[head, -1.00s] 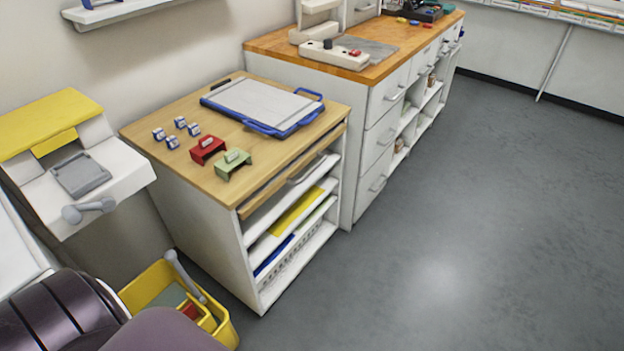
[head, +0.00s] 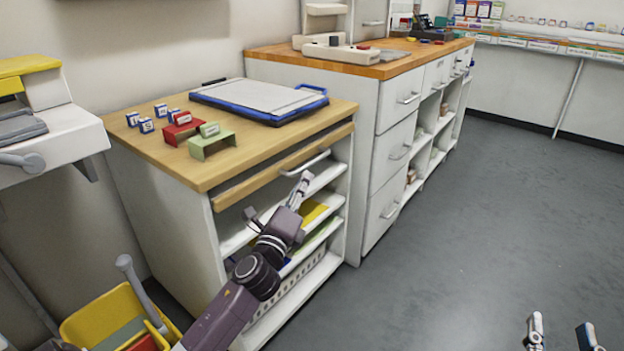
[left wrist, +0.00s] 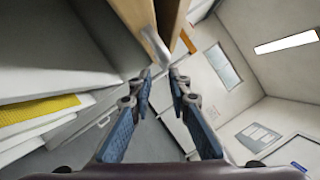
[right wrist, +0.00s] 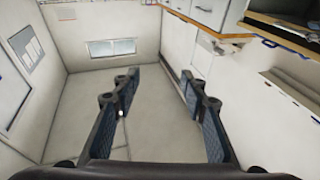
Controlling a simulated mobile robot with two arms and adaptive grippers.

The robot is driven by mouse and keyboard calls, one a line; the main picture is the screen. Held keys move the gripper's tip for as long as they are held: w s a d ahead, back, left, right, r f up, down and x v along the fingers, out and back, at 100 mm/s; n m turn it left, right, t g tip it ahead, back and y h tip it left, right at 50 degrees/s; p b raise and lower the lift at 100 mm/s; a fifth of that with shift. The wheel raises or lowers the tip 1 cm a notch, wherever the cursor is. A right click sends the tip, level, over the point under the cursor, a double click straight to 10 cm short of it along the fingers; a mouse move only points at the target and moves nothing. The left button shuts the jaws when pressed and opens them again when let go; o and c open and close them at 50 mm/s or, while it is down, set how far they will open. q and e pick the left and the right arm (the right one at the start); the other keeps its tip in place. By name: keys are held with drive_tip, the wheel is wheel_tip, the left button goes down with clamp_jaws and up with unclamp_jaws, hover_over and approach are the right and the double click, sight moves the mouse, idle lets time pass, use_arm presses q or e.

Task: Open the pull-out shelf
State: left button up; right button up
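The pull-out shelf (head: 262,177) is a wooden board just under the top of the white cabinet, with a light metal handle (head: 306,163) on its front. It looks pushed in. My left gripper (head: 304,181) is just in front of and below the handle. In the left wrist view, the left gripper (left wrist: 160,74) is open, with the handle (left wrist: 154,46) just beyond its fingertips and the wooden board edge (left wrist: 171,14) above. I cannot tell whether they touch. My right gripper (head: 561,332) is open and empty over the floor; the right wrist view shows its fingers apart (right wrist: 160,75).
The cabinet top (head: 270,140) holds a blue-rimmed board (head: 262,99), a red stand (head: 181,131), a green stand (head: 212,144) and several small boxes. A yellow bin (head: 112,315) stands at lower left. A drawer counter (head: 397,150) adjoins. The floor (head: 470,230) at right is clear.

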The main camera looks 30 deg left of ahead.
sight(311, 162)
use_arm(q)
drive_tip(key=x, duration=0.4)
drive_tip(key=b+x, duration=0.1)
drive_tip(key=x, duration=0.1)
drive_tip(key=shift+w+r, duration=0.15)
drive_tip(key=shift+r, duration=0.25)
drive_tip(key=shift+w+a+r, duration=0.15)
drive_tip(key=shift+w+a, duration=0.1)
drive_tip(key=shift+w, duration=0.4)
use_arm(e)
wheel_tip(311, 162, up, 6)
drive_tip(key=s+t+y, duration=0.1)
drive_tip(key=s+t, duration=0.1)
drive_tip(key=t, duration=0.1)
drive_tip(key=shift+s, duration=0.15)
use_arm(q)
drive_tip(key=shift+c, duration=0.2)
clamp_jaws()
